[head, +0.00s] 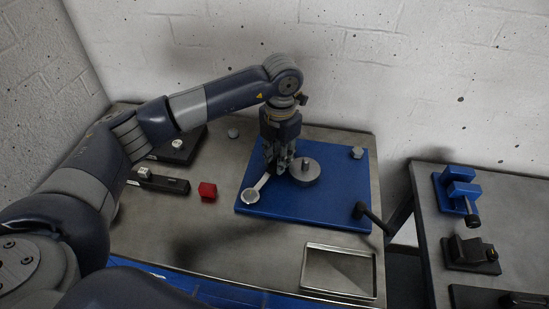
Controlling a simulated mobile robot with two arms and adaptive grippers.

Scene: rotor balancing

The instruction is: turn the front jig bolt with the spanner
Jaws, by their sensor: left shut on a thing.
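My left gripper (275,169) points down over the blue jig plate (332,205) and is shut on the spanner (263,183). The spanner is a light grey bar running from the fingers down to the left. Its far end lies at a round grey head, the front jig bolt (250,196), near the plate's front left corner. I cannot tell how well the spanner is seated on the bolt. A grey stepped disc, seemingly the rotor (305,172), stands just right of the fingers. Another bolt (357,153) is at the plate's back right. My right gripper is not in view.
An empty metal tray (338,271) sits at the front right. A second table (425,205) holds blue and black vises.

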